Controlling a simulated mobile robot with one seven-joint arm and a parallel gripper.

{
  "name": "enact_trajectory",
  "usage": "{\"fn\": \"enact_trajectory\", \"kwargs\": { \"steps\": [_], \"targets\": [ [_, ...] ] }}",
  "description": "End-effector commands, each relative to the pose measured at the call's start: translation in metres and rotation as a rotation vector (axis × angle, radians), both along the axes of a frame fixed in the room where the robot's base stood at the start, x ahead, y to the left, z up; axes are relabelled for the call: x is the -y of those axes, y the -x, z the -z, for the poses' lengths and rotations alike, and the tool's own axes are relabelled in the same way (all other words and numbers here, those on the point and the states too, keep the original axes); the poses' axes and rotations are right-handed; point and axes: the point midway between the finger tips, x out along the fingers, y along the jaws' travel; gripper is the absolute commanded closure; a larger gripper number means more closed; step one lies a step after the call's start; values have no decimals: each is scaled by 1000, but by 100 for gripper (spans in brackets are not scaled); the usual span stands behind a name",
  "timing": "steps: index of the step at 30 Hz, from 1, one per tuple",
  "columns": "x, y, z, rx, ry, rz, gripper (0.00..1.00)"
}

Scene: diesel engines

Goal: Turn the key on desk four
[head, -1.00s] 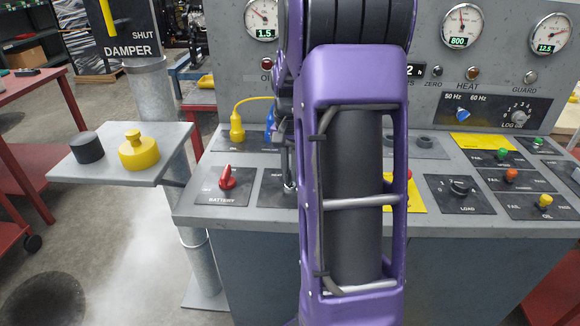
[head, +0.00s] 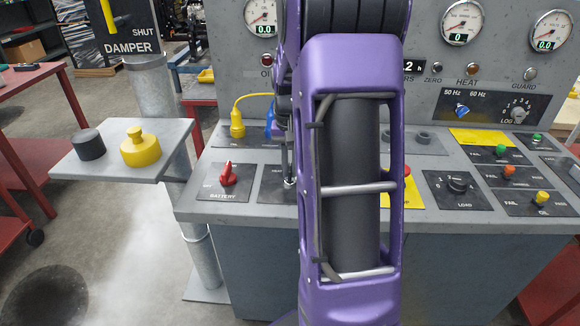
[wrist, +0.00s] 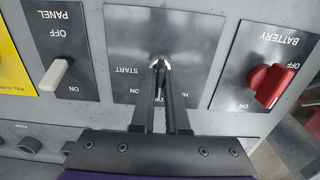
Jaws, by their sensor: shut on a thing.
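The key (wrist: 159,61) sits in a bright round lock on a dark plate (wrist: 185,30) marked START at its left, in the wrist view. My gripper (wrist: 161,76) is shut on the key, its two fingers coming from below. The fingers hide most of the key and part of the lettering, so its exact angle is hard to tell. In the head view the same plate (head: 271,186) is partly behind my purple arm. No desk number is readable.
A red battery switch (head: 228,174) stands left of the key plate. A white panel switch (wrist: 54,74) is on its other side. The three gauges (head: 461,24) read zero.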

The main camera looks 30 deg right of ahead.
Motion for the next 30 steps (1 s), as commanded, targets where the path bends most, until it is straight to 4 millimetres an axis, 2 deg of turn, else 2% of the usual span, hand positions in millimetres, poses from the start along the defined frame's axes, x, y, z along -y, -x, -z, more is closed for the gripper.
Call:
{"fn": "enact_trajectory", "kwargs": {
  "steps": [2, 3, 7, 16, 20, 23, 30],
  "targets": [
    [0, 0, -1, 2, 1, 1, 100],
    [0, 0, -1, 2, 1, 1, 80],
    [0, 0, 0, 1, 1, 1, 57],
    [0, 0, -1, 1, 1, 1, 57],
    [0, -1, -12, 3, 2, 1, 57],
    [1, -1, -30, 5, 3, 1, 57],
    [0, -1, -89, 6, 3, 0, 57]
  ]
}}
